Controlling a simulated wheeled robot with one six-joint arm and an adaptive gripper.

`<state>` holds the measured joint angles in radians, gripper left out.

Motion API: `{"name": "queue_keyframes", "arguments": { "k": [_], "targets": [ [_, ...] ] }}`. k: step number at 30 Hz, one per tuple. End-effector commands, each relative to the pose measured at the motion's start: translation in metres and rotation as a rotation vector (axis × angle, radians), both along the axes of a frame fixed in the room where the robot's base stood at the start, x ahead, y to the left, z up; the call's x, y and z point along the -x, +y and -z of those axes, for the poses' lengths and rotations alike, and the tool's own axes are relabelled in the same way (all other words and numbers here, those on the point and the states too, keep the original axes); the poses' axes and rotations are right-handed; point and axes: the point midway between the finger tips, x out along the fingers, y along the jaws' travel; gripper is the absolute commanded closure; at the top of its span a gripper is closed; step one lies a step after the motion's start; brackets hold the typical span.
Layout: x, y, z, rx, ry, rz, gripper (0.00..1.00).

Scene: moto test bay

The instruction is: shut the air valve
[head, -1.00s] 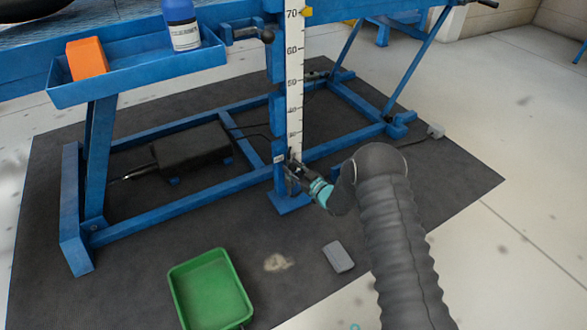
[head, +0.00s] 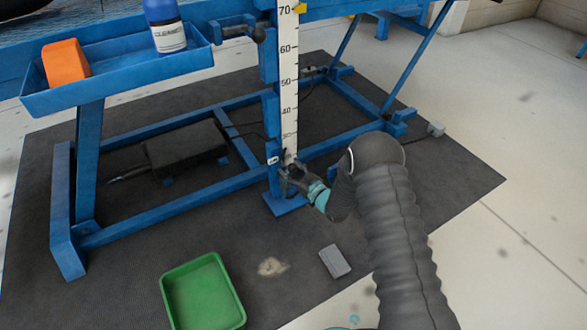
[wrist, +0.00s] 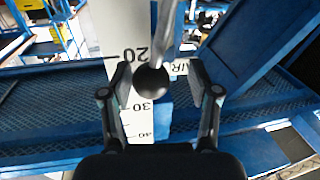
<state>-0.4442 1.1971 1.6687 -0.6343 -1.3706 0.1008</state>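The air valve shows in the wrist view as a metal lever (wrist: 167,35) with a dark round knob (wrist: 151,80), in front of a label reading "AIR" (wrist: 180,68). My gripper (wrist: 157,92) is open, with one finger on each side of the knob and gaps visible on both sides. I cannot tell how far the knob is in depth. In the head view my gripper (head: 286,174) is low at the foot of the blue post. There the gripper and its small size hide the valve.
A white ruler (head: 289,85) runs up the post. A blue tray (head: 120,82) holds an orange block (head: 65,62) and a cleaner bottle (head: 165,28). A black box (head: 185,152) lies inside the blue frame. A green tray (head: 202,292) and grey block (head: 335,262) lie on the dark mat.

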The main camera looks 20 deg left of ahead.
Motion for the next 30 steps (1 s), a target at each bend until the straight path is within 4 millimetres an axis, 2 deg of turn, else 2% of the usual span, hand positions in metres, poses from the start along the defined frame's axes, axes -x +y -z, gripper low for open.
{"name": "queue_keyframes", "arguments": {
  "k": [7,11,24,30],
  "targets": [
    [-0.001,-0.002,-0.001,-0.001,-0.001,0.003,0.39],
    [0.003,-0.013,0.0,0.0,-0.001,0.005,0.39],
    [0.044,-0.083,0.002,-0.001,0.001,0.005,0.39],
    [0.055,-0.102,0.003,0.001,0.0,0.003,0.39]
  ]
}}
